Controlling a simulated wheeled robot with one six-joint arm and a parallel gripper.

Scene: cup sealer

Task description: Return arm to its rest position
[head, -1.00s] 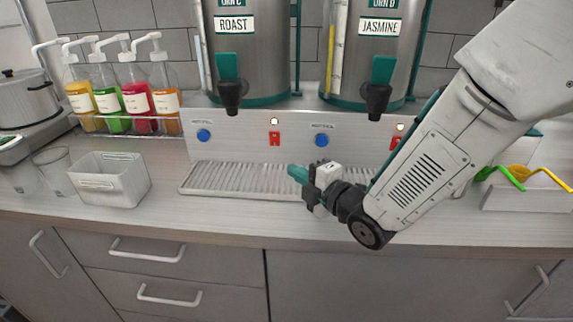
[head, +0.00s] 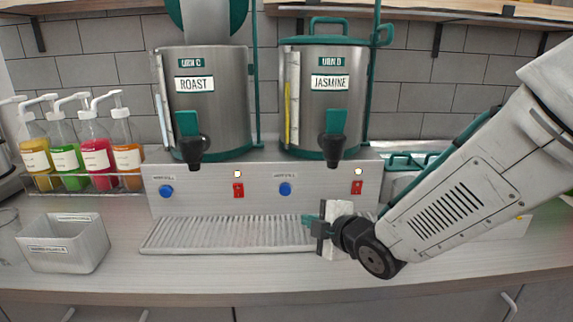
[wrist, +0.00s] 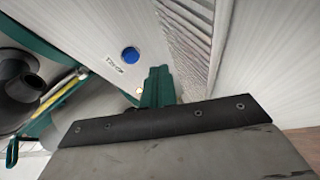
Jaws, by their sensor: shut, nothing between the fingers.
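My gripper (head: 308,221) is shut and empty in the head view. It is in front of the right end of the drip tray (head: 225,236), below the JASMINE urn (head: 325,98). My white arm comes in from the right edge. In the wrist view the teal fingers of my gripper (wrist: 158,84) show together behind a dark plate. Beyond them are the blue button (wrist: 130,54) on the pale panel and the ribbed tray (wrist: 188,35). No cup is between the fingers.
The ROAST urn (head: 205,105) stands left of the JASMINE urn. Syrup pump bottles (head: 95,150) stand in a rack at the left. A grey bin (head: 63,243) is on the counter (head: 190,275). The counter's front strip is mostly clear.

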